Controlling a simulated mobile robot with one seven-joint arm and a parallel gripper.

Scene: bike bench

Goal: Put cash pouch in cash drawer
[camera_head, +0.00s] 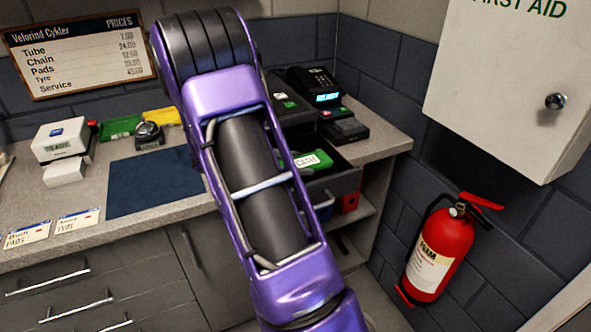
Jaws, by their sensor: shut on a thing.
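The cash pouch (313,160) is green with a white label reading CASH. It shows just right of my purple arm, at the open cash drawer (336,186); I cannot tell if it rests inside or is held above.
A card terminal (316,88) and a small dark device (343,126) stand on the counter behind the drawer. A fire extinguisher (440,248) hangs right, below a first-aid cabinet (505,75).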

